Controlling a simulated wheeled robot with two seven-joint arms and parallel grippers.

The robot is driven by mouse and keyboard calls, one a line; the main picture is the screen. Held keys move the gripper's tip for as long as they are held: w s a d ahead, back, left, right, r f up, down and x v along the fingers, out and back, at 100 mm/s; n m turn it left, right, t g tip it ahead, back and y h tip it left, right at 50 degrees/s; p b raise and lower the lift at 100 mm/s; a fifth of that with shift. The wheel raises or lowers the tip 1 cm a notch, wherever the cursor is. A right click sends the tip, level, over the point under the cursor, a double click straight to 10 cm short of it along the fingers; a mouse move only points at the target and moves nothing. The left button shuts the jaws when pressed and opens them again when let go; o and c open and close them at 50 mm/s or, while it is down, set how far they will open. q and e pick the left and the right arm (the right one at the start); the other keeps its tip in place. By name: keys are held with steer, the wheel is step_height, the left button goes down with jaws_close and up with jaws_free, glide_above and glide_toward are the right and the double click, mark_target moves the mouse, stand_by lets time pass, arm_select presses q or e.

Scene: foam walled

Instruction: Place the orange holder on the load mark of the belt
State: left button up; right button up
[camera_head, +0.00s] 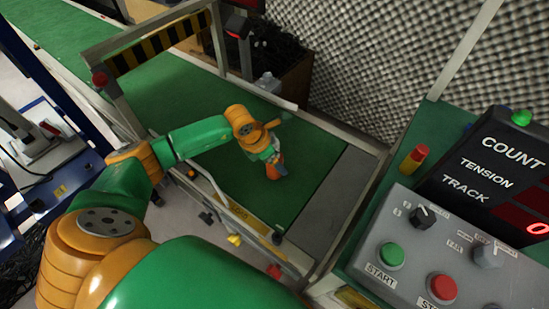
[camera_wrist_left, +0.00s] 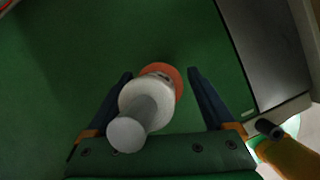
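The orange holder (camera_head: 281,169) stands on the green belt (camera_head: 312,150), partly hidden by my left gripper in the head view. In the left wrist view its orange base (camera_wrist_left: 174,76) lies below a white collar and a grey cylinder (camera_wrist_left: 128,134) that points toward the camera. My left gripper (camera_head: 272,156) reaches down over it from the left. In the wrist view its two dark fingers (camera_wrist_left: 160,73) are apart on either side of the holder, with green showing between them and it. I cannot make out a load mark on the belt. My right gripper is out of view.
A grey plate (camera_head: 335,200) lies at the belt's right end. A control panel (camera_head: 440,235) with buttons and a count display (camera_head: 495,170) stands at the right. A foam wall (camera_head: 380,50) is behind.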

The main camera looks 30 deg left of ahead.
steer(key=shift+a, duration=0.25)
arm_select(q)
steer(key=shift+r, duration=0.35)
steer(key=p+v, duration=0.2)
steer(key=v, duration=0.9)
steer(key=shift+s+a+r+p, duration=0.15)
steer(key=shift+s+r+p, duration=0.05)
steer(key=shift+p, duration=0.1)
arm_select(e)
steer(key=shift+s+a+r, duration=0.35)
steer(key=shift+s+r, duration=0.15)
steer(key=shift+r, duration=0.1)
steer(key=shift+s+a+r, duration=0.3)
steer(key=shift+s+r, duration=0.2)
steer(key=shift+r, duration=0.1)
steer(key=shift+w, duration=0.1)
